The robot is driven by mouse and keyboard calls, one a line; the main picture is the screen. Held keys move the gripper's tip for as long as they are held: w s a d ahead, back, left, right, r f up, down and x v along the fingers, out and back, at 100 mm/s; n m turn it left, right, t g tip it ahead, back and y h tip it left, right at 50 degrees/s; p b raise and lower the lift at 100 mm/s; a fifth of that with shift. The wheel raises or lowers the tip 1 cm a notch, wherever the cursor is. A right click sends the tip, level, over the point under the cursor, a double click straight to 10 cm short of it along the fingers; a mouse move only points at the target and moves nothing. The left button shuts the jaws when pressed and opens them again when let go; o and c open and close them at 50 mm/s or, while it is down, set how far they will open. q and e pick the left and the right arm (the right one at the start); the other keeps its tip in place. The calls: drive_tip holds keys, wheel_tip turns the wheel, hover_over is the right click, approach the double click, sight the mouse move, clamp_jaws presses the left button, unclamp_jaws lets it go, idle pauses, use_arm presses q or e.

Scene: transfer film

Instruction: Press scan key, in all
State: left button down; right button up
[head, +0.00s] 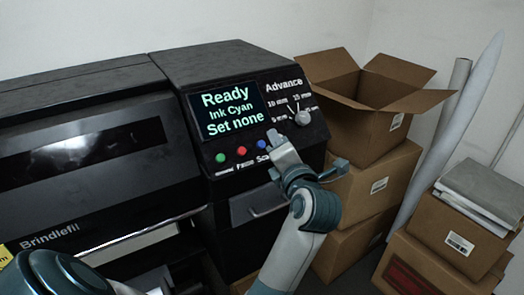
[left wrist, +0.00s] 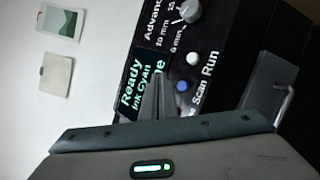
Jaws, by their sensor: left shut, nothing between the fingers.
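The black printer's panel (head: 203,103) has a screen (head: 225,109) reading "Ready, Ink Cyan, Set none". Below it are a green key (head: 221,158), a red key (head: 241,151) and a blue key (head: 262,144). The left wrist view shows the blue key (left wrist: 183,86) beside the word "Scan" and a white key (left wrist: 194,59) beside "Run". My left gripper (head: 274,140) is shut and empty, in front of the panel just right of the blue key. In the head view it hides the white key and part of the labels. Contact with a key cannot be told. My right gripper is out of view.
An "Advance" knob (head: 302,118) sits above the keys. A drawer handle (head: 268,210) is below the panel. Stacked cardboard boxes (head: 370,178) stand close on the right, the top one open. Paper rolls (head: 462,110) lean on the wall.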

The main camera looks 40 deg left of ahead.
sight(261, 145)
use_arm(q)
drive_tip(key=a+f, duration=0.1)
drive_tip(key=w+a+f+b, duration=0.1)
drive_tip(key=f, duration=0.1)
drive_tip(key=shift+w+a, duration=0.1)
drive_tip(key=shift+a, duration=0.3)
idle(0.7)
drive_tip(key=shift+a+f, duration=0.1)
drive_tip(key=shift+f, duration=0.05)
idle(1.1)
drive_tip(key=shift+w+a+f, duration=0.1)
drive_tip(key=shift+a+f, duration=0.1)
